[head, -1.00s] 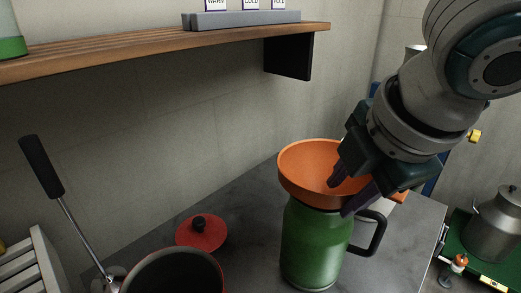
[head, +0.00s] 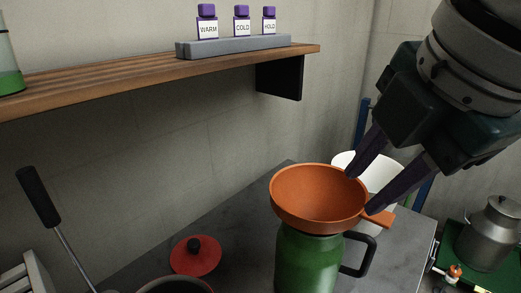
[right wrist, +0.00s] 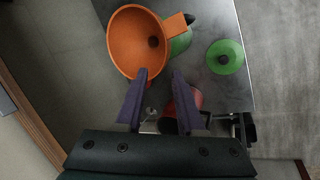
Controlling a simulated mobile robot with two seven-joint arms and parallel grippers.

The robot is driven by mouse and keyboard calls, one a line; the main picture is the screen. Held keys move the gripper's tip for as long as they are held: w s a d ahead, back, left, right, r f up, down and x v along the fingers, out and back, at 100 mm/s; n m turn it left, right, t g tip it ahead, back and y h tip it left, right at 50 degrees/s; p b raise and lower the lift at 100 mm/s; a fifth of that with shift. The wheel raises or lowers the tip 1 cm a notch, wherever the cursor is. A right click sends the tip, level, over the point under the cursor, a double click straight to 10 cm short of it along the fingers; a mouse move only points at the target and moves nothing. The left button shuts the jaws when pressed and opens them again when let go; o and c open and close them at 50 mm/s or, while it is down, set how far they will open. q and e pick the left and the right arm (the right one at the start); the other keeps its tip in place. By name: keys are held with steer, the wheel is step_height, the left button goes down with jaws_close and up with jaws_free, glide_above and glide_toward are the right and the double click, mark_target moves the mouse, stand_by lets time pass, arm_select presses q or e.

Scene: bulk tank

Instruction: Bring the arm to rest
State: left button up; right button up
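My right gripper (head: 361,192) is open and empty, its two purple fingers spread above the right side of the orange funnel (head: 318,192). The funnel sits on top of a green jug (head: 308,262) with a black handle, on the grey table. In the right wrist view the fingers (right wrist: 157,75) show a clear gap between them, and the funnel (right wrist: 128,48) lies beyond the left finger. In the head view the fingertips look close to the funnel's rim and tab; I cannot tell the exact distance. My left gripper is not in view.
A red lid (head: 196,257) with a black knob and a pot lie at the left of the table. A white container (head: 385,174) stands behind the funnel. A wooden shelf (head: 150,76) on the wall holds labelled bottles. A metal can (head: 489,235) stands at the right.

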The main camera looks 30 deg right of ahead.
steer(key=shift+a, duration=0.1)
steer(key=s+a+f+m+y+p, duration=0.2)
steer(key=s+a+f+m+y, duration=0.15)
steer(key=a+m, duration=0.35)
steer(key=s+d+f+m+g+h+p, duration=0.2)
steer(key=s+d+f+m, duration=0.2)
steer(key=s+f+m, duration=0.3)
step_height(320, 180, up, 39)
steer(key=p, duration=3.7)
steer(key=shift+s+a+r+t+p, duration=0.2)
steer(key=shift+s+a+t+p, duration=0.05)
steer(key=shift+t+p, duration=0.05)
